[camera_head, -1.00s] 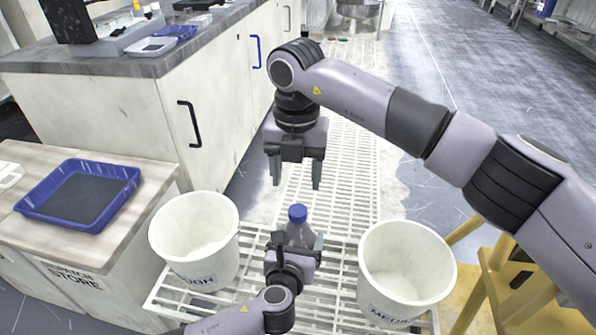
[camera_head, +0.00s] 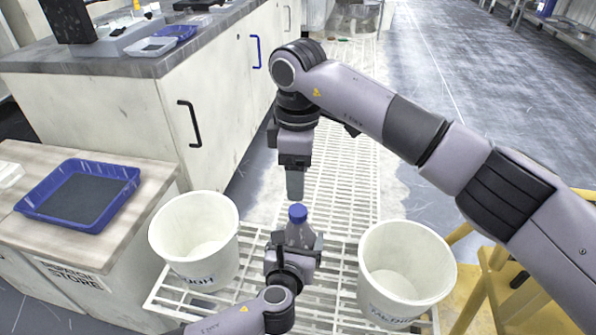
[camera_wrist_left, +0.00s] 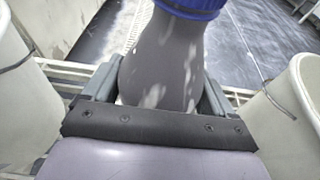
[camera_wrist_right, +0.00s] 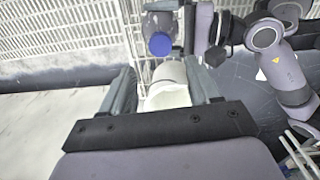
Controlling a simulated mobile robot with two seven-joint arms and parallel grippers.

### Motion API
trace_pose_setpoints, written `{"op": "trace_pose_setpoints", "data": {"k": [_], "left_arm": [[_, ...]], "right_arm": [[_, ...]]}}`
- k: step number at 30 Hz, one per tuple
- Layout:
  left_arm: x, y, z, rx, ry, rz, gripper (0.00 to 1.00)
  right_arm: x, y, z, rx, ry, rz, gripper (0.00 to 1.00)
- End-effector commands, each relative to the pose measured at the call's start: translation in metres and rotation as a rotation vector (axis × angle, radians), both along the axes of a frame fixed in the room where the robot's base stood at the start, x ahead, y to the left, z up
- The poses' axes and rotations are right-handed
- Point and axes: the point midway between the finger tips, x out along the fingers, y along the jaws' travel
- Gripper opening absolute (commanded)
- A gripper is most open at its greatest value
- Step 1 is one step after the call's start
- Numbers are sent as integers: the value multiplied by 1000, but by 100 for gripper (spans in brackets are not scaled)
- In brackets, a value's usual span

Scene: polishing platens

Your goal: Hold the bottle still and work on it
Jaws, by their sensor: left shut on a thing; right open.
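The bottle (camera_head: 299,231) is grey with a blue cap (camera_head: 297,212) and stands upright over the white slatted rack. My left gripper (camera_head: 296,240) is shut on its body, and the left wrist view shows the grey body (camera_wrist_left: 165,60) between the fingers. My right gripper (camera_head: 295,190) points down just above the cap, apart from it. In the right wrist view its fingers (camera_wrist_right: 163,90) are open with nothing between them, and the blue cap (camera_wrist_right: 160,44) shows beyond the fingertips.
A white bucket (camera_head: 195,240) stands left of the bottle and another white bucket (camera_head: 405,270) stands right. A blue tray (camera_head: 80,195) lies on the wooden bench at left. A yellow stand (camera_head: 490,285) is at the right. The white slatted rack (camera_head: 340,190) runs behind the bottle.

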Motion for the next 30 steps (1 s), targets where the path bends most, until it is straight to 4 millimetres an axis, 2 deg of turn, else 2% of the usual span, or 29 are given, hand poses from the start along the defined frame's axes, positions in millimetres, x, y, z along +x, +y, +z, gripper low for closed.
{"op": "trace_pose_setpoints", "data": {"k": [5,8,21,30], "left_arm": [[0,0,-1,2,2,1,1],[0,0,-1,2,2,1,1],[0,0,-1,2,2,1,1],[0,0,-1,2,2,1,1]], "right_arm": [[0,0,-2,-1,2,-80,61],[-1,0,-10,0,4,-90,61],[0,0,-71,-2,3,-89,61],[0,0,-81,0,1,-87,61]]}}
